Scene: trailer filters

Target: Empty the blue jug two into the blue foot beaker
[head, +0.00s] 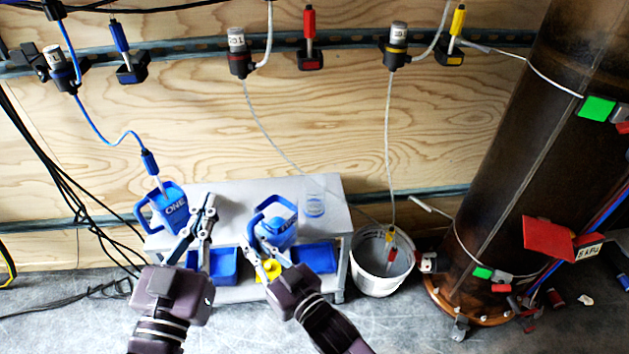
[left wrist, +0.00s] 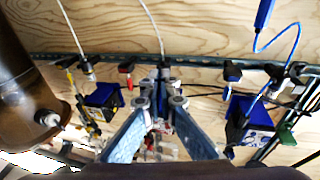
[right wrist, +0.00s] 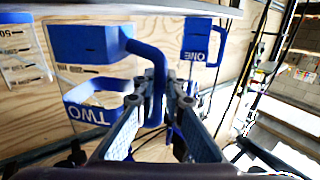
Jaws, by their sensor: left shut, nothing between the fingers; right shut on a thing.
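Blue jug two (head: 281,232) is in front of the bench top's right part, marked TWO. My right gripper (head: 264,262) is shut on its blue handle, which also shows between the fingers in the right wrist view (right wrist: 152,70). The jug looks roughly upright; its contents are hidden. The blue foot beaker (head: 314,206), clear with blue at its base, stands on the bench just right of the jug. Its marked wall shows at the left of the right wrist view (right wrist: 22,62). My left gripper (head: 207,208) is shut and empty, between the two jugs.
Blue jug one (head: 170,208) stands left on the grey bench (head: 340,222), with a blue hose end in it. Blue bins (head: 318,256) and a yellow object (head: 266,270) are on the lower shelf. A white bucket (head: 378,278) and brown column (head: 500,150) stand right.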

